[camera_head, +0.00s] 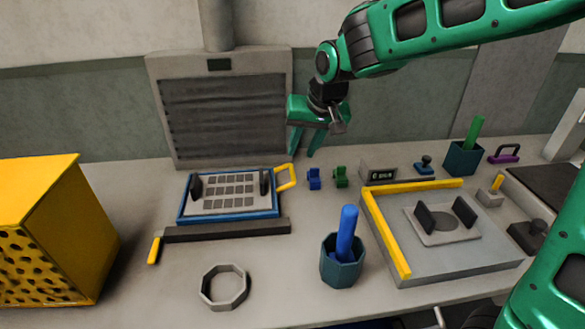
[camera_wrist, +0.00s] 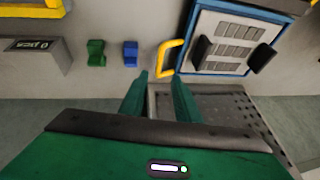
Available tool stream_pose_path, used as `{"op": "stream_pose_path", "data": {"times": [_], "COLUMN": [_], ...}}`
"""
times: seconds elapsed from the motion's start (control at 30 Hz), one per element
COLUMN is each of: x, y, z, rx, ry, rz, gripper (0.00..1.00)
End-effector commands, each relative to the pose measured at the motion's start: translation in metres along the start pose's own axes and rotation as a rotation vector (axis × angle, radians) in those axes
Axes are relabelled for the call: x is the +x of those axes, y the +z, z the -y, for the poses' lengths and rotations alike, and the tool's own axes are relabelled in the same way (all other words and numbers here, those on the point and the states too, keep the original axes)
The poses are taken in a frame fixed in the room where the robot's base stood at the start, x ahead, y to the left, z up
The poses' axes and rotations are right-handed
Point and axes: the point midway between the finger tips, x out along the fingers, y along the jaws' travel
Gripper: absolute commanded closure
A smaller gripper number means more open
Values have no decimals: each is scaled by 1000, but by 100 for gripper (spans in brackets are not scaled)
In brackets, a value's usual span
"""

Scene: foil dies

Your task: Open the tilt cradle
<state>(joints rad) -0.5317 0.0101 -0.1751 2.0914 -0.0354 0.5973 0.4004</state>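The blue-framed unit (camera_head: 228,216), which I take to be the tilt cradle, lies on the bench at left centre. It holds a pale plate with a grid of grey squares between two black uprights. A yellow loop handle (camera_head: 287,177) sticks out from its right side. In the wrist view the handle (camera_wrist: 161,58) shows just beyond the fingertips, and the blue frame (camera_wrist: 187,68) is at upper right. My gripper (camera_head: 305,154) hangs above and behind the handle, apart from it. In the wrist view my gripper's fingers (camera_wrist: 160,76) are spread with nothing between them.
Blue (camera_head: 314,179) and green (camera_head: 340,177) small blocks stand right of the handle. A grey slatted hood (camera_head: 222,118) rises behind. A dark bar (camera_head: 228,231) lies in front of the cradle. A yellow-edged platform (camera_head: 450,263), teal cup (camera_head: 341,268) and yellow bin (camera_head: 45,230) stand around.

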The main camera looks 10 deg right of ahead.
Motion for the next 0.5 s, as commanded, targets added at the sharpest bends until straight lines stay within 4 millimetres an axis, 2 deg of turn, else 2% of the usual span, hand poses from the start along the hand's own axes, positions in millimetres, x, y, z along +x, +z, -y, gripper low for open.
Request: {"op": "stream_pose_path", "data": {"times": [0.3, 0.5], "x": [56, 82], "y": [1, 1], "z": [-1, -1], "rx": [0, 1], "ry": [3, 3], "rz": [4, 2], "gripper": [71, 71]}}
